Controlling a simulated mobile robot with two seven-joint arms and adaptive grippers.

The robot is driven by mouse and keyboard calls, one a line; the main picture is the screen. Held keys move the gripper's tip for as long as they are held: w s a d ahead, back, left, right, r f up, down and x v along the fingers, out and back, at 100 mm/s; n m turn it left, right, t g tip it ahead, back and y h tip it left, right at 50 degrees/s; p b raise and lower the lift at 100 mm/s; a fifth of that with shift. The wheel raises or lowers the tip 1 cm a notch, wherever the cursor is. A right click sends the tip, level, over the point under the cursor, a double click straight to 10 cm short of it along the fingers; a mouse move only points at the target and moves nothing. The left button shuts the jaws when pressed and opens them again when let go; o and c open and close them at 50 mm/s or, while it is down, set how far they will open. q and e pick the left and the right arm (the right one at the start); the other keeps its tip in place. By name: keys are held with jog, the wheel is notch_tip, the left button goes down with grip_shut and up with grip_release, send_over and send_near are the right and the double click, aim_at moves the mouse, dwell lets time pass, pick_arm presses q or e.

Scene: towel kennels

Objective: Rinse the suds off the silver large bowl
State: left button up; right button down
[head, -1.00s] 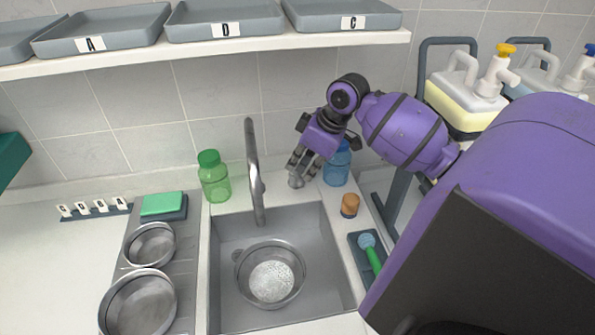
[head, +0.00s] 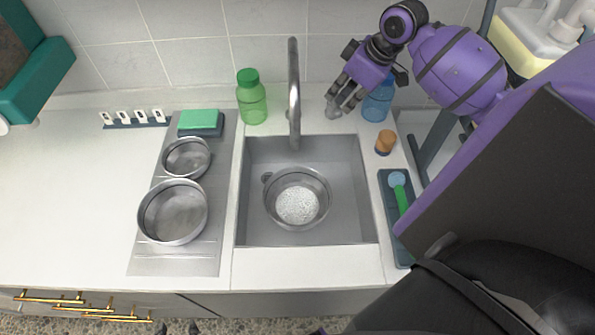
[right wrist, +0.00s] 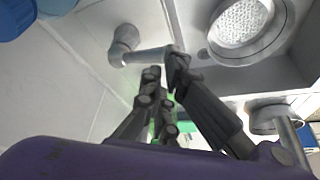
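A silver bowl (head: 272,203) with white suds (head: 297,206) inside sits in the grey sink (head: 350,225); its suds also show in the right wrist view (right wrist: 240,20). The tall faucet (head: 294,95) stands behind the bowl, and I see no water running. My right gripper (head: 343,108) is at the small grey tap handle (head: 332,112) behind the sink's right side. In the right wrist view its fingertips (right wrist: 165,68) are close together at the end of the handle's lever (right wrist: 150,55). Whether they grip it is unclear. My left gripper is out of view.
Two silver bowls, one larger (head: 173,212) and one smaller (head: 186,158), stand on the left drainboard near a green sponge (head: 199,119). A green bottle (head: 251,98), blue bottle (head: 377,103), orange-topped item (head: 385,142) and green-handled brush (head: 401,198) surround the sink.

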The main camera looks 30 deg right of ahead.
aim_at(339, 109)
jog(key=shift+f, duration=1.6)
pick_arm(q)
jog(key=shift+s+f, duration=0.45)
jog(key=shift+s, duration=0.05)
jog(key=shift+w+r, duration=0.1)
pick_arm(e)
jog(key=shift+r, duration=0.1)
notch_tip(339, 109, up, 3)
jog(key=shift+f+p, duration=0.2)
jog(key=shift+p, duration=0.1)
jog(key=shift+r, duration=0.25)
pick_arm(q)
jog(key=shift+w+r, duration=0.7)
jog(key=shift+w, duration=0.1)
pick_arm(e)
jog(key=shift+r, duration=0.1)
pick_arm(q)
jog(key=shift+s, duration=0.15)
pick_arm(e)
notch_tip(339, 109, up, 6)
jog(key=s+a, duration=0.1)
jog(key=s, duration=0.1)
jog(key=shift+s+a, duration=0.25)
jog(key=shift+s, duration=0.1)
